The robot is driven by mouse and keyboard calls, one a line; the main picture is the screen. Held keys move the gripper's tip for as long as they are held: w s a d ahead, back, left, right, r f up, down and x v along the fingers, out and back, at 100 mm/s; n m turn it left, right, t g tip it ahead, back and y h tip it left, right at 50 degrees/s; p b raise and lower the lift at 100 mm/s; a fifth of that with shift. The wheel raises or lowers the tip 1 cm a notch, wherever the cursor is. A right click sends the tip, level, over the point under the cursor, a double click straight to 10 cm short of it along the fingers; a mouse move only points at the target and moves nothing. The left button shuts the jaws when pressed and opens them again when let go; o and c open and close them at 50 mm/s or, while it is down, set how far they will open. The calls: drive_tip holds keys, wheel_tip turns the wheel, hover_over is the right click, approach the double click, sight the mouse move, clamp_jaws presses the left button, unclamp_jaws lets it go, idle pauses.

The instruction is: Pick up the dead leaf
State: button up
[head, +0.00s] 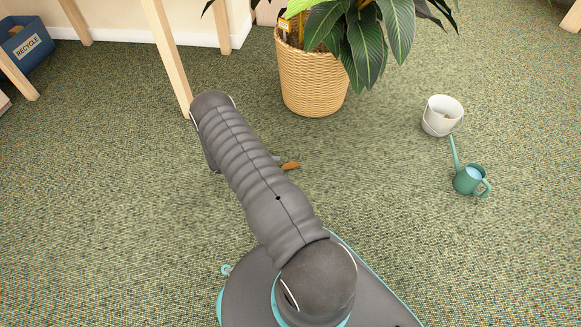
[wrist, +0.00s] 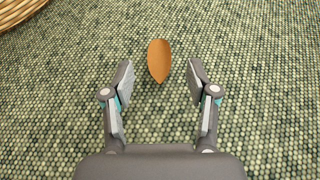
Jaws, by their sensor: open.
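The dead leaf (wrist: 159,60) is orange-brown and lies flat on the green carpet. In the wrist view it is just beyond my fingertips, roughly midway between them, with its pointed end toward me. In the head view the leaf (head: 291,166) shows just right of my arm, partly beside a fingertip. My gripper (wrist: 160,78) is open and empty, with one finger on each side of the leaf's line. In the head view my arm hides most of the gripper. I cannot tell its exact height above the carpet.
A wicker planter (head: 312,75) with a leafy plant stands behind the leaf. A white bucket (head: 441,117) and a green watering can (head: 470,180) stand to the right. A wooden table leg (head: 168,55) rises beyond my arm. A blue recycle bin (head: 27,48) is far left. Carpet around the leaf is clear.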

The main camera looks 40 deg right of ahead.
sight(292, 165)
drive_tip(key=shift+b+x, duration=0.3)
drive_tip(key=shift+x, duration=2.75)
drive_tip(key=shift+w, duration=0.1)
drive_tip(key=c, duration=0.8)
